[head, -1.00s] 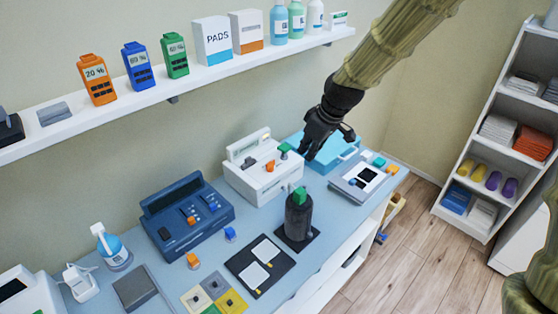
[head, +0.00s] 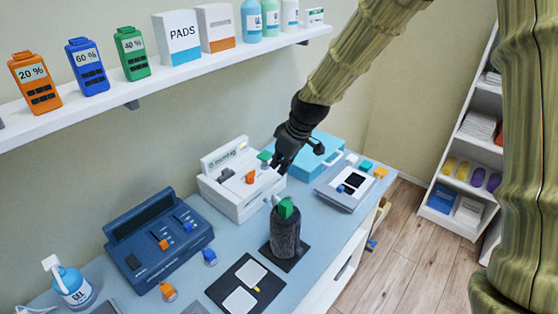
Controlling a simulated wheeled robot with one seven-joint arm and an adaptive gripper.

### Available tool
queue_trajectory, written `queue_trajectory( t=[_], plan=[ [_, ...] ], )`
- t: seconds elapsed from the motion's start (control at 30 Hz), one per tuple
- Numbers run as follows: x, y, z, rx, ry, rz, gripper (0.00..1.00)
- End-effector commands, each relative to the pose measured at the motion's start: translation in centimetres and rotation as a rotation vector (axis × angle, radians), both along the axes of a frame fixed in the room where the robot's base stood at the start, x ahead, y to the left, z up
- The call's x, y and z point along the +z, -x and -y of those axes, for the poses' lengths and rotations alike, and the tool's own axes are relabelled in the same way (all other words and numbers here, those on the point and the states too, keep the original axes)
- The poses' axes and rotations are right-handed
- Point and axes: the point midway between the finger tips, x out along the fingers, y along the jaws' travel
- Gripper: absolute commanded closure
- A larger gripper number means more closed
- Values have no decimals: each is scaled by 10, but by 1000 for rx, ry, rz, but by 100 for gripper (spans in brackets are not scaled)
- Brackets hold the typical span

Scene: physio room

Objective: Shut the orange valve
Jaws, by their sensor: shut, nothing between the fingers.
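A white console (head: 237,207) stands at the back of the blue-grey table. On its top are an orange valve handle (head: 250,177) and a green one (head: 264,157). Whether the orange one is open or shut is too small to tell. My black gripper (head: 279,166) is shut and empty, pointing down just right of both handles, over the console's right end. It appears apart from the orange handle. The gripper hides part of the console's right end.
A dark bottle with a green cap (head: 286,230) stands on a black mat in front of the console. A blue console (head: 160,250) is to the left, a light-blue case (head: 325,152) behind right. A shelf (head: 150,88) with boxes and bottles runs above.

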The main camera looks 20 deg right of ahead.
Motion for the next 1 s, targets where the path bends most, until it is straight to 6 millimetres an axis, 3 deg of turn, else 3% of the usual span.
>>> queue_trajectory(
  t=[0.7,1.0],
  plan=[
    [-69,-21,-18,1,1,-2,100],
    [-67,-48,-39,2,1,0,100]
  ],
)
